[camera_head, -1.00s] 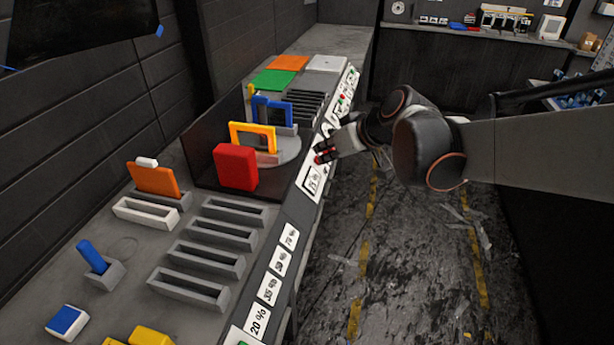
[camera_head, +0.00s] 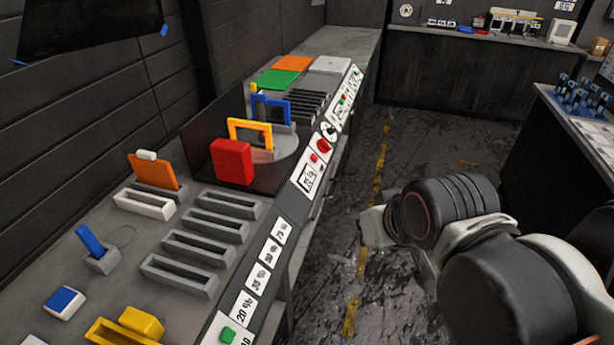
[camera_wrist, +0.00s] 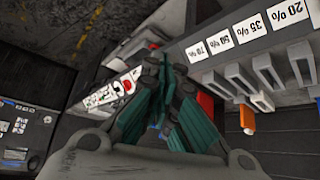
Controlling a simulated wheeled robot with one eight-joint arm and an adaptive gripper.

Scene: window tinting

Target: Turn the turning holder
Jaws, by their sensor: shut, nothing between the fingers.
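A red knob (camera_head: 323,146) sits on the sloped front panel beside the holder, next to a smaller red button (camera_head: 314,158). My gripper (camera_wrist: 163,65) shows in the wrist view with its dark green fingers together and empty. In the head view my arm is over the floor right of the bench, apart from the panel, and the fingertips cannot be made out.
A red block (camera_head: 233,162) stands by the screen. Grey slotted racks (camera_head: 185,270), an orange plate (camera_head: 153,170) and yellow blocks (camera_head: 141,321) are on the near bench. Another table with blue items (camera_head: 577,95) is at the right.

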